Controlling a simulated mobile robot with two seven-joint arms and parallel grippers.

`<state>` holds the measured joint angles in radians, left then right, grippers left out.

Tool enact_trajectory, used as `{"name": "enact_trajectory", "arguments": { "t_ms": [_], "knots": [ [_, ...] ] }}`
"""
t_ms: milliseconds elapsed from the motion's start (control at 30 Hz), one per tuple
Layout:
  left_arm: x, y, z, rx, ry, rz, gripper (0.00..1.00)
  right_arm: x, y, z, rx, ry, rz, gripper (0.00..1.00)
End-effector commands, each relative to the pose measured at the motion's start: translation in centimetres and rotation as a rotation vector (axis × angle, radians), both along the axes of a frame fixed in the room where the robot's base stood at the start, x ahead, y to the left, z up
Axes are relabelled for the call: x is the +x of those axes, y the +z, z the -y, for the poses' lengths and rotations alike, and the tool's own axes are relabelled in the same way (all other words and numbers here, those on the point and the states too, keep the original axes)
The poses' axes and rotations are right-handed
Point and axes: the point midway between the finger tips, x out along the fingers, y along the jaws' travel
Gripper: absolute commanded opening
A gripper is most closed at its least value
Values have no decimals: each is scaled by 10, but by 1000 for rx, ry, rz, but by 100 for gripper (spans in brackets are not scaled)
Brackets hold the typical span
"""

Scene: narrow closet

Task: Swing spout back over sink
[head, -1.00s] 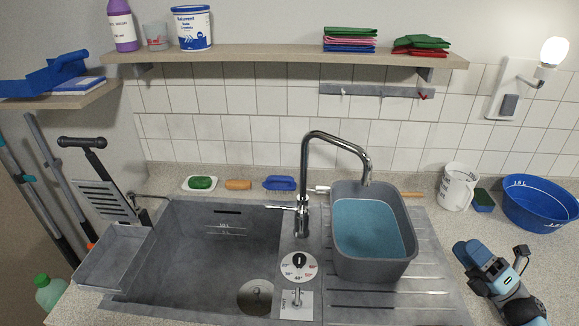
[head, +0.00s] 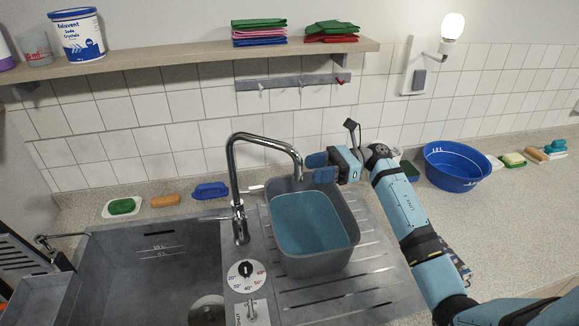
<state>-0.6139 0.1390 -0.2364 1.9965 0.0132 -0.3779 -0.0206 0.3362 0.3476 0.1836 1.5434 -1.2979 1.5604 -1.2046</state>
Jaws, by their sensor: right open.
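The chrome spout (head: 267,139) arches up from the tap body (head: 240,222) and bends to the right. Its outlet hangs over the far part of the grey tub (head: 312,265), which holds bluish water and stands on the ribbed drainer. The sink basin (head: 130,275) is to the left of the tap, with nothing of the spout over it. My right gripper (head: 318,168) is open just right of the spout's outlet, above the tub's far right rim. I cannot tell whether it touches the spout. My left gripper is not in view.
A temperature dial (head: 246,275) sits in front of the tap. A shelf (head: 200,58) with cloths and a hook rail (head: 290,82) are above. A blue bowl (head: 455,166) stands right of my arm. A soap dish (head: 122,207) and brush (head: 210,190) lie behind the basin.

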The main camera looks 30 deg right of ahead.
Motion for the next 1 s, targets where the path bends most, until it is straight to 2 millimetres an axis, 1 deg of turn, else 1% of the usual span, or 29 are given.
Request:
{"name": "enact_trajectory", "arguments": {
  "t_ms": [33,100,200,300,500,733,767,800,967,1000],
  "knots": [
    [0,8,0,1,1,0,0,2,5,-12,5,3,1,48],
    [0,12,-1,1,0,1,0,5,4,-25,4,3,0,48],
    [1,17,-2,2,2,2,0,8,4,-42,4,2,0,48],
    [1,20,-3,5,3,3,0,11,3,-53,3,1,0,48],
    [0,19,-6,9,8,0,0,13,1,-63,1,0,0,48],
    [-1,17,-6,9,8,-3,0,13,0,-64,1,0,0,48],
    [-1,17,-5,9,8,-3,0,13,0,-64,1,0,0,46],
    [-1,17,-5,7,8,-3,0,13,0,-64,1,0,-1,37],
    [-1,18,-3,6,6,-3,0,13,0,-64,1,0,-1,0],
    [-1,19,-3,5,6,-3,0,13,0,-64,1,0,-1,0]
  ]
}}
